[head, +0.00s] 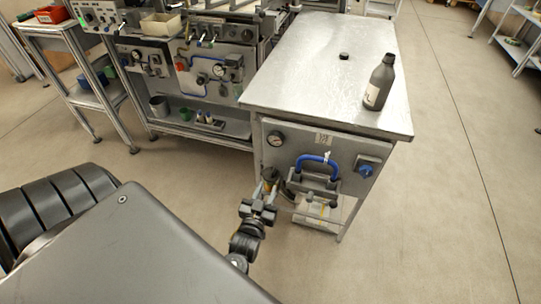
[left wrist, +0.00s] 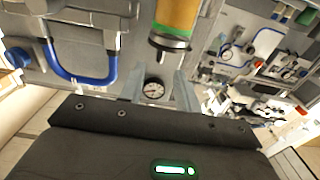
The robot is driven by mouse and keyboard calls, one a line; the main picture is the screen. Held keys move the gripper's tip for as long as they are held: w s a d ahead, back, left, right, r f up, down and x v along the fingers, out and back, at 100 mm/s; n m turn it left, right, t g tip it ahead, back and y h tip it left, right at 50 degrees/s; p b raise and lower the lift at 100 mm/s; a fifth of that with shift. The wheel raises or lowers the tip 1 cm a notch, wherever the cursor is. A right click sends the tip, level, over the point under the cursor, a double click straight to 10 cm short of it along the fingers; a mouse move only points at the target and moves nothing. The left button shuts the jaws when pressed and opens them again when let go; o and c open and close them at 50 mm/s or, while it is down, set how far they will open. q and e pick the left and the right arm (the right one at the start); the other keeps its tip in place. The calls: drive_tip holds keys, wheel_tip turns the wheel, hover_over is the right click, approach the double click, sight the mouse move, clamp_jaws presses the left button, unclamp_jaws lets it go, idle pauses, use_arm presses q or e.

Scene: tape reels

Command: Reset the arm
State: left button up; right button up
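My left gripper (head: 266,192) is low in front of the metal cart, beside its front panel. In the left wrist view its two grey fingers (left wrist: 163,92) stand apart with nothing held between them. A small round gauge shows behind the gap. An amber cylinder with a black end (left wrist: 177,20) is close ahead of the fingers; in the head view the amber cylinder (head: 270,174) hangs at the cart's left front corner, just above the gripper. My right gripper is in neither view.
The cart's top (head: 300,70) bears a dark bottle (head: 379,84) and a small black cap (head: 344,56). A blue handle (head: 318,160) juts from its front panel, right of my gripper. A workbench (head: 190,125) stands left.

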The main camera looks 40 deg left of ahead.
use_arm(q)
drive_tip(key=shift+v, duration=1.05)
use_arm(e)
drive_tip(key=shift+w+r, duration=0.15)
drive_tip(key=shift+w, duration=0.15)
use_arm(q)
drive_tip(key=s+d+f+m+g+h+p, duration=0.1)
drive_tip(key=s+f+g+h+p, duration=0.1)
drive_tip(key=s+f, duration=0.35)
drive_tip(key=s+d+f+m+g+h+p, duration=0.1)
drive_tip(key=s+f+m+g+p, duration=0.15)
drive_tip(key=f, duration=0.65)
drive_tip(key=s+d+f+m+g+h+p, duration=0.1)
drive_tip(key=s+d+f+g+h, duration=0.15)
drive_tip(key=f, duration=0.45)
drive_tip(key=s+a+f+m+g+p, duration=0.1)
drive_tip(key=s+f+g, duration=0.3)
drive_tip(key=s, duration=0.8)
drive_tip(key=s+a+f+g+p, duration=0.2)
drive_tip(key=s+f+g, duration=0.3)
drive_tip(key=s, duration=0.7)
drive_tip(key=shift+s+f+m+p, duration=0.3)
drive_tip(key=shift+f+m+p, duration=0.05)
drive_tip(key=shift+f, duration=0.35)
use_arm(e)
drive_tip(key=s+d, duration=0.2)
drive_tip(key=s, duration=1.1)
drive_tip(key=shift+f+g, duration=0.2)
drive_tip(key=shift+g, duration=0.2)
